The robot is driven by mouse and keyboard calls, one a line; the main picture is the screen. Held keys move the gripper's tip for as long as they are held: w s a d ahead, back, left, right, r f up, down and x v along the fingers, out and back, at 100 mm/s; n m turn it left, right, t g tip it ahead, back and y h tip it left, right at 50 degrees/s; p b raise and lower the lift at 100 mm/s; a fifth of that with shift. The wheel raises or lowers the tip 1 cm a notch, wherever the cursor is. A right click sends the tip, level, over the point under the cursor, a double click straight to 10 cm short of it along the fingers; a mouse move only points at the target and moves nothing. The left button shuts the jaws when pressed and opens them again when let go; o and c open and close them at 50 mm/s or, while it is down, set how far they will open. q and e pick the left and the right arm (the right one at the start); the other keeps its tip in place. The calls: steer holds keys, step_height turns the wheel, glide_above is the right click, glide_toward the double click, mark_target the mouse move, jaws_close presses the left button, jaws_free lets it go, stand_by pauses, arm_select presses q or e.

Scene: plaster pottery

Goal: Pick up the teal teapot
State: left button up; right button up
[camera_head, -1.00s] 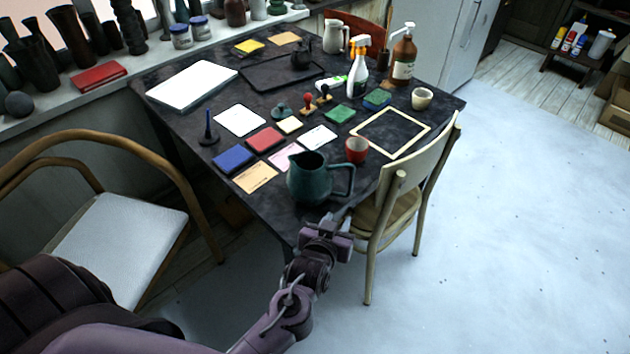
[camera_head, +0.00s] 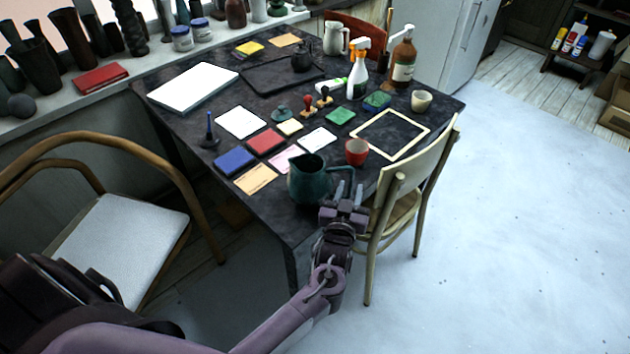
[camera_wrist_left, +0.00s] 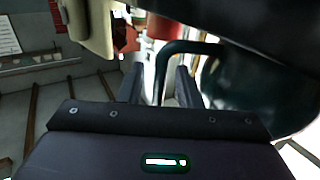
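The teal teapot (camera_head: 308,181), an open jug-like vessel with a side handle, stands upright at the near edge of the dark table. Its handle points right in the head view. My left gripper (camera_head: 344,200) is right at the handle, off the table's near edge. In the left wrist view the two fingers (camera_wrist_left: 160,84) are apart, and the dark handle (camera_wrist_left: 188,47) shows between and beyond them. The teapot body (camera_wrist_left: 255,75) fills the right side there. I cannot tell whether a finger touches the handle. My right gripper is not in view.
A red cup (camera_head: 356,152) stands just behind the handle. A cream chair (camera_head: 418,178) is close to the right of my left arm. Coloured cards, stamps, a spray bottle (camera_head: 358,75) and a brown pump bottle (camera_head: 403,62) stand farther back on the table (camera_head: 200,160).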

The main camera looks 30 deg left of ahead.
arm_select(q)
steer(key=shift+w+a, duration=0.1)
steer(key=shift+w, duration=0.35)
jaws_close()
steer(key=shift+s, duration=0.1)
stand_by(1.0)
steer(key=shift+r, duration=0.1)
